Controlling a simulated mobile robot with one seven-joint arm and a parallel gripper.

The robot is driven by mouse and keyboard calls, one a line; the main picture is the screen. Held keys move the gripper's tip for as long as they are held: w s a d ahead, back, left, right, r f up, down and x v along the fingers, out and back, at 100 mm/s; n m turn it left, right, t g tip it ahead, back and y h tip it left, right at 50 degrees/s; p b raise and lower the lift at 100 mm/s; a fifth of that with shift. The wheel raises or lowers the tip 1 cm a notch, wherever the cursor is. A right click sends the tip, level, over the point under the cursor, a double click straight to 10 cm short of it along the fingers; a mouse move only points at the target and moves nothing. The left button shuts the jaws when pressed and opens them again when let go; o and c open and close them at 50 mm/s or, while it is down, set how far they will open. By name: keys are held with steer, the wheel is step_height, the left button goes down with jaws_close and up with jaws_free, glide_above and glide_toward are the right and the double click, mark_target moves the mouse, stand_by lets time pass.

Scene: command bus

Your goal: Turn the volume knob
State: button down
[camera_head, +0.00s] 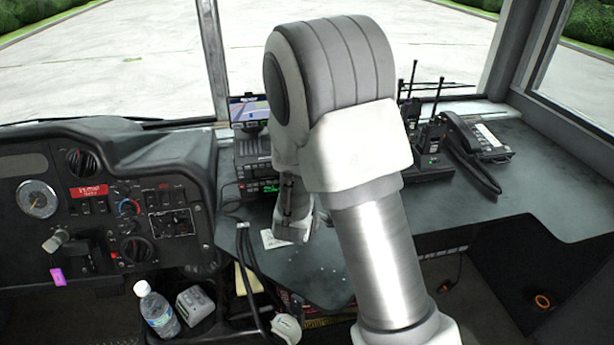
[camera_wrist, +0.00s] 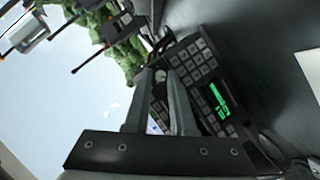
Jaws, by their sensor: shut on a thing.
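The volume knob (camera_wrist: 161,76) is a small pale round knob on the front of a black radio unit (camera_wrist: 207,82) with a keypad and a green display. In the wrist view, the two fingertips of my gripper (camera_wrist: 160,80) stand on either side of the knob, and my gripper is shut on it. In the head view, the radio unit (camera_head: 259,187) sits on the dark console left of my arm. My arm hides the knob and the fingertips there.
A small screen (camera_head: 249,110) stands above the radio. Handheld radios (camera_head: 431,135) and a desk phone (camera_head: 478,137) are to the right of my arm. A water bottle (camera_head: 156,310) stands at the lower left. The desk at right has bare room.

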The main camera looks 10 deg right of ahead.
steer(key=shift+f+n+h, duration=0.1)
steer(key=shift+n+h, duration=0.2)
steer(key=shift+n, duration=0.2)
steer(key=c, duration=0.8)
jaws_free()
steer(key=shift+o, duration=0.2)
steer(key=p+v, duration=0.6)
steer(key=v, duration=0.6)
steer(key=shift+r, duration=0.2)
steer(key=p, duration=0.3)
steer(key=shift+s+a, duration=0.25)
steer(key=shift+s, duration=0.05)
steer(key=shift+s+r+p, duration=0.1)
steer(key=shift+s+p, duration=0.05)
steer(key=shift+p, duration=0.5)
